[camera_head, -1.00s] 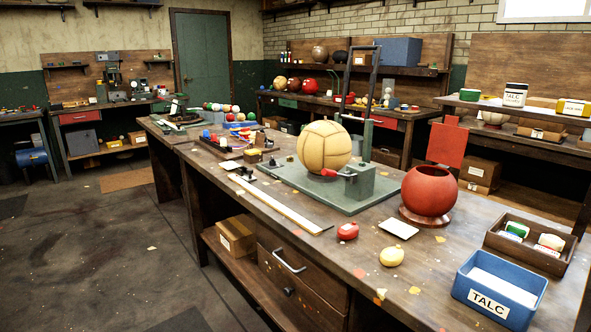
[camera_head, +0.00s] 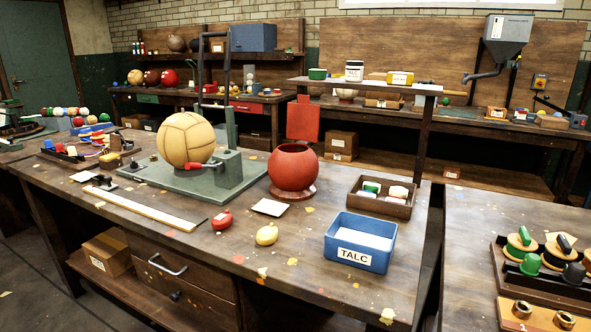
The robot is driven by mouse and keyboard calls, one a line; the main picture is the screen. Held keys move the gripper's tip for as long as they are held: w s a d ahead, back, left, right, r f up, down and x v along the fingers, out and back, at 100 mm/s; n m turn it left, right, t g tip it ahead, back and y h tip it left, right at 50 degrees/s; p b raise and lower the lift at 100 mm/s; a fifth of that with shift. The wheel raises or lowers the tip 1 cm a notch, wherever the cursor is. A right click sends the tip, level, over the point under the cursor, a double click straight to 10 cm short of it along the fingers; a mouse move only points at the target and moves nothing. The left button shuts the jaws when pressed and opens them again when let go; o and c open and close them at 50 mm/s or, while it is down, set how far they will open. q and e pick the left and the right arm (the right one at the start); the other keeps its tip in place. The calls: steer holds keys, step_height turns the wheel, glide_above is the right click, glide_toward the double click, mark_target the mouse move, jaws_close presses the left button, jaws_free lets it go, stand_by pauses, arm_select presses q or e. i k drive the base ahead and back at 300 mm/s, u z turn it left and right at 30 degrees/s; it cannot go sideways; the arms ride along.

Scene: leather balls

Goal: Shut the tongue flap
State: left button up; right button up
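A red, round, open-topped ball-like vessel (camera_head: 293,168) stands on a red base on the workbench. A flat red flap (camera_head: 303,120) stands upright behind its opening, raised. That this is the tongue flap is not marked in view. A tan panelled ball (camera_head: 186,139) sits in a green metal stand (camera_head: 194,182) to its left. Neither of my grippers is in view.
A raised shelf (camera_head: 372,85) stands behind. The front bench edge is mostly clear.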

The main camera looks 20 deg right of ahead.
mark_target(303, 117)
steer(key=z, duration=0.55)
steer(key=k, duration=0.6)
steer(key=z, duration=0.7)
steer(key=i, duration=0.95)
steer(key=u, duration=0.45)
